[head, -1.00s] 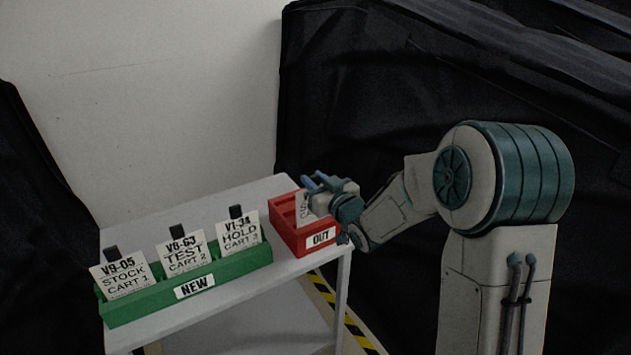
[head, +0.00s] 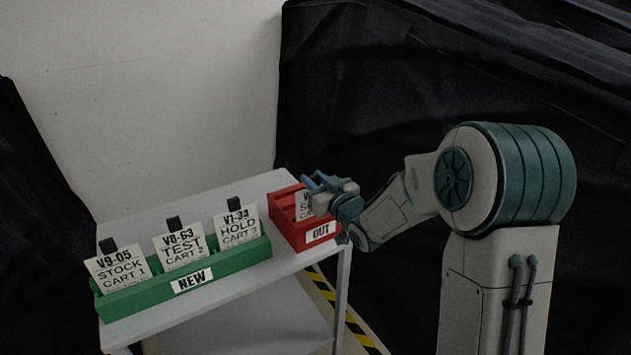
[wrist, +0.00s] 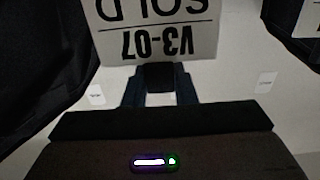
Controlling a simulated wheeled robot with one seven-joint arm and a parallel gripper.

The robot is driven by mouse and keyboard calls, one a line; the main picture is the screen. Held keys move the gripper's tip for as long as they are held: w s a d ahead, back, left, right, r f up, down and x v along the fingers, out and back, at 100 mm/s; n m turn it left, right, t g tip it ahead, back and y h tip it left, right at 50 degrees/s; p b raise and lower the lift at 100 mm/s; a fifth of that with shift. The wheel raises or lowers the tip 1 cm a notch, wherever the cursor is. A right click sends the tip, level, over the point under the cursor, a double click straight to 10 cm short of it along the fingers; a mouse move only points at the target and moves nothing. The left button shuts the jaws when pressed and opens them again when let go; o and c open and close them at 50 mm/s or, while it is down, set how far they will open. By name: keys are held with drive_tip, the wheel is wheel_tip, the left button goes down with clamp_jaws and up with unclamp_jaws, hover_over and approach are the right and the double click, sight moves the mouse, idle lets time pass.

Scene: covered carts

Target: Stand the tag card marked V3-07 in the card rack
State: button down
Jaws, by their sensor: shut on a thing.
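The tag card marked V3-07 (wrist: 155,38), with SOLD on it, is upside down in the wrist view. My gripper (wrist: 156,88) is shut on the card's dark tab. In the head view my gripper (head: 314,184) is over the red tray marked OUT (head: 320,233). Part of a white card (head: 301,205) shows beside my gripper, within the tray's outline. I cannot tell whether its lower edge touches the tray. The green rack marked NEW (head: 145,300) holds three upright cards: V9-05 (head: 120,272), V8-63 (head: 184,252) and V1-34 (head: 237,228).
Both trays stand on a grey cart (head: 225,298), the red one at its right end. Black drapes (head: 400,110) hang behind and right. A yellow-black striped floor line (head: 358,335) runs beside the cart. The cart top behind the green rack is bare.

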drive_tip(key=c, duration=1.1)
unclamp_jaws()
drive_tip(key=b+v, duration=0.1)
drive_tip(key=v, duration=1.3)
drive_tip(key=shift+w+r, duration=0.1)
